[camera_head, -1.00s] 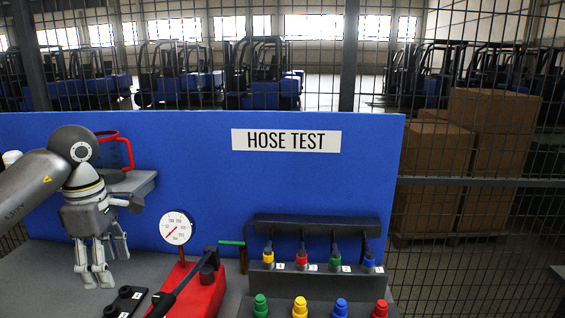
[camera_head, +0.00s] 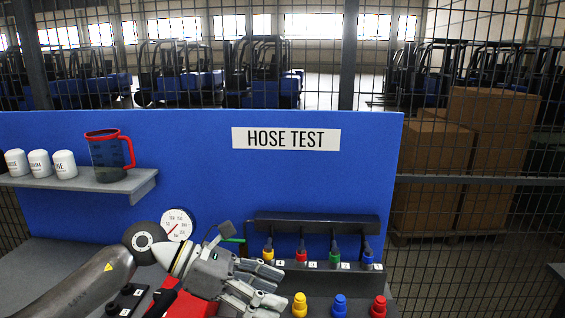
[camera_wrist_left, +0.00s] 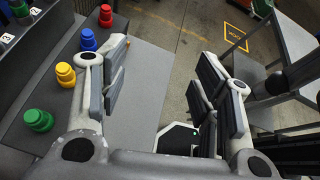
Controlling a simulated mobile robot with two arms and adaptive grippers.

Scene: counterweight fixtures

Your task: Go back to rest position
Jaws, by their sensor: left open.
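My left gripper (camera_head: 262,285) reaches in from the left in the head view, with its fingers pointing right over the bench in front of the hose rack. It is open and holds nothing. In the left wrist view its two fingers (camera_wrist_left: 160,92) stand wide apart, with the bench edge and the floor between them. My right gripper is in neither view.
Green (camera_wrist_left: 38,120), yellow (camera_head: 300,305), blue (camera_head: 340,306) and red (camera_head: 378,307) caps stand close to my left gripper. Hose ends hang from a dark rack (camera_head: 316,224). A gauge (camera_head: 176,224) and a red pump (camera_head: 190,304) sit beside my arm. A red-rimmed jug (camera_head: 108,158) stands on a shelf.

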